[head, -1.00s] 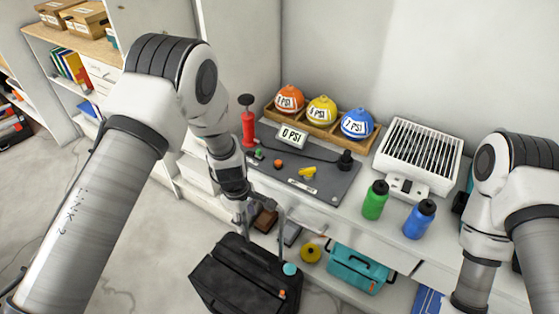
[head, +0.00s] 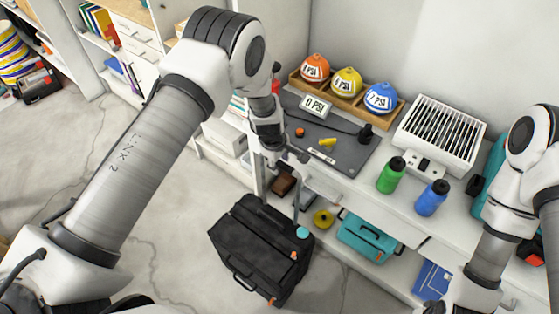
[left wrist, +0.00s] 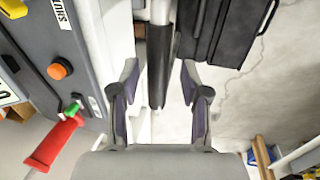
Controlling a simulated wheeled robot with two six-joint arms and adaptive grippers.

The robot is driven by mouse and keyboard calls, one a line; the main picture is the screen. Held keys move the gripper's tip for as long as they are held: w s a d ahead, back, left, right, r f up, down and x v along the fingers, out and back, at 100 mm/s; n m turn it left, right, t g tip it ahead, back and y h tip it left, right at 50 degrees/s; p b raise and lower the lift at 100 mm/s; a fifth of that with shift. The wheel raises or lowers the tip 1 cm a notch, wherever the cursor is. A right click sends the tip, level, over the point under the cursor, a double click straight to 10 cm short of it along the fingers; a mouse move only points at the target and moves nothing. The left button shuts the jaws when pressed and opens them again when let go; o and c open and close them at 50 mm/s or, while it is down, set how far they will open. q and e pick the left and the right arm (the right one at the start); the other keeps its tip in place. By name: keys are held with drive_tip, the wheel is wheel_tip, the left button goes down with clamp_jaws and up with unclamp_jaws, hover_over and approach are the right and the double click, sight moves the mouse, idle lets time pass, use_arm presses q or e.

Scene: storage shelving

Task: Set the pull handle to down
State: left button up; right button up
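A black wheeled case (head: 250,245) stands on the floor, left of the workbench. Its pull handle is raised: a thin post (head: 297,195) rises from the case in the head view. In the left wrist view, the handle's dark grip (left wrist: 158,82) lies between the fingers of my left gripper (left wrist: 162,95), with clear gaps on both sides. My left gripper is open and appears not to touch the grip. The case also shows at the top of the left wrist view (left wrist: 232,25). My right arm is at the right edge of the head view, its gripper hidden.
A teal toolbox (head: 365,238) sits on the low shelf. The floor left of the case is open.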

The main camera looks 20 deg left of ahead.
use_arm(q)
drive_tip(key=shift+w+f, duration=0.15)
drive_tip(key=shift+w, duration=0.05)
clamp_jaws()
drive_tip(key=shift+f, duration=0.2)
wheel_tip(320, 180, down, 27)
drive_tip(key=b, duration=2.1)
drive_tip(key=shift+f, duration=0.3)
drive_tip(key=shift+s, duration=0.1)
